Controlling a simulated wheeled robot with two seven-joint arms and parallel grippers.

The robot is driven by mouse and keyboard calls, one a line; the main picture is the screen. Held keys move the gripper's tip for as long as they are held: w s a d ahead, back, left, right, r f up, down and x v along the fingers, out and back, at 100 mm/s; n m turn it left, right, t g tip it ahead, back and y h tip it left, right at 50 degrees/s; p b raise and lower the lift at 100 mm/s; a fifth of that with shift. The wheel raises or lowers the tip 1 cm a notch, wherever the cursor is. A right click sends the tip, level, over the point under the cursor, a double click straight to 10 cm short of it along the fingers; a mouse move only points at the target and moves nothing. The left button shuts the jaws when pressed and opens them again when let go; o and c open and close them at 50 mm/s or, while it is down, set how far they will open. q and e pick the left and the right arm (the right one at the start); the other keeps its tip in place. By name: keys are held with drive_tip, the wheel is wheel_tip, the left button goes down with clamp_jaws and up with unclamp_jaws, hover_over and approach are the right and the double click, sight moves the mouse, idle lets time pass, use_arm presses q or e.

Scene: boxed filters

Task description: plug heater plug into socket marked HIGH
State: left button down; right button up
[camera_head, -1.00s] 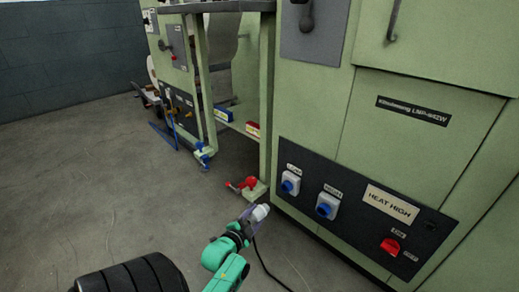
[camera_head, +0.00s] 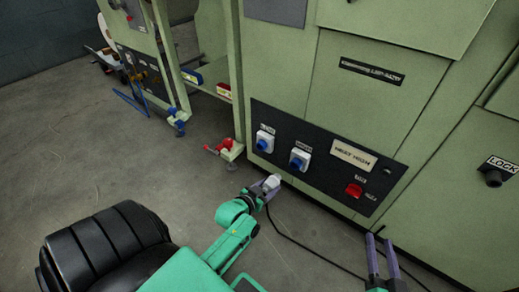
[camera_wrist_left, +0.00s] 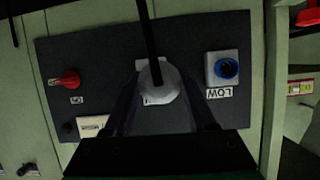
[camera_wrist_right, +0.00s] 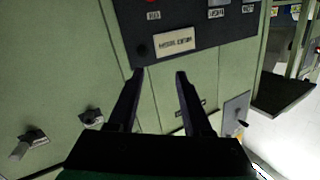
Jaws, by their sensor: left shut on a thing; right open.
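My left gripper (camera_head: 266,188) is shut on a white heater plug (camera_head: 272,182) with a black cord. It holds the plug in the air, apart from the dark panel in the head view, below and left of the HIGH socket (camera_head: 300,158). The LOW socket (camera_head: 264,141) is left of HIGH; both have blue faces. In the left wrist view the plug (camera_wrist_left: 160,83) hides most of the HIGH socket, and the LOW socket (camera_wrist_left: 222,68) shows to the right, its label upside down. My right gripper (camera_head: 382,262) is open and empty, low in front of the cabinet.
A LOCK knob (camera_head: 493,178) is at the right. The black cord (camera_head: 310,250) runs along the floor. A red valve (camera_head: 227,143) sits by the machine's leg.

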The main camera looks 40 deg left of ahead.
use_arm(q)
drive_tip(key=shift+w+d+r+n+h+p, duration=0.15)
drive_tip(key=shift+d+n+p, duration=0.1)
drive_tip(key=shift+d, duration=0.35)
drive_tip(key=shift+d+f+n+h+p, duration=0.15)
drive_tip(key=shift+d+n, duration=0.1)
drive_tip(key=shift+d, duration=0.35)
use_arm(e)
drive_tip(key=s+f+g, duration=0.3)
drive_tip(key=s+f, duration=0.6)
drive_tip(key=shift+a+f+m+g, duration=0.3)
drive_tip(key=shift+a+f+g, duration=0.1)
use_arm(q)
drive_tip(key=shift+r, duration=0.15)
use_arm(e)
drive_tip(key=shift+s+r, duration=0.1)
use_arm(q)
drive_tip(key=w+b, duration=0.1)
drive_tip(key=w, duration=0.5)
drive_tip(key=shift+a, duration=0.1)
use_arm(e)
drive_tip(key=shift+f+t+h, duration=0.3)
drive_tip(key=shift+f, duration=0.5)
use_arm(q)
drive_tip(key=shift+s, duration=0.1)
use_arm(e)
drive_tip(key=shift+r, duration=0.25)
drive_tip(key=shift+r, duration=0.1)
